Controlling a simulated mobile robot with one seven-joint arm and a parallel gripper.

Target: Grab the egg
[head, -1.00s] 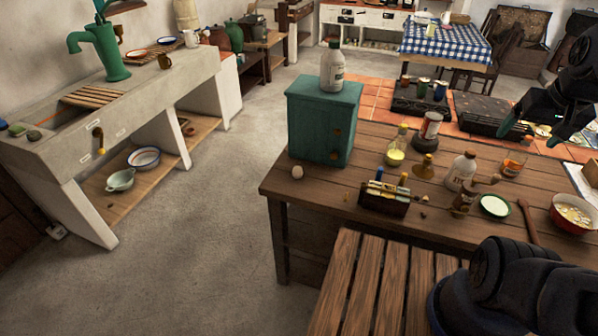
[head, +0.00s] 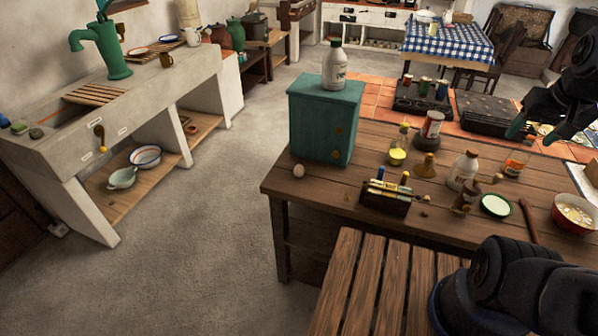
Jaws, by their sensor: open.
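My gripper (head: 545,137) is open at the upper right of the head view, above the table's right part.
A wooden caddy (head: 384,200), a white jug (head: 463,171), a green-rimmed bowl (head: 495,206) and a red bowl (head: 574,214) stand farther right. A slatted bench (head: 365,280) is in front.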

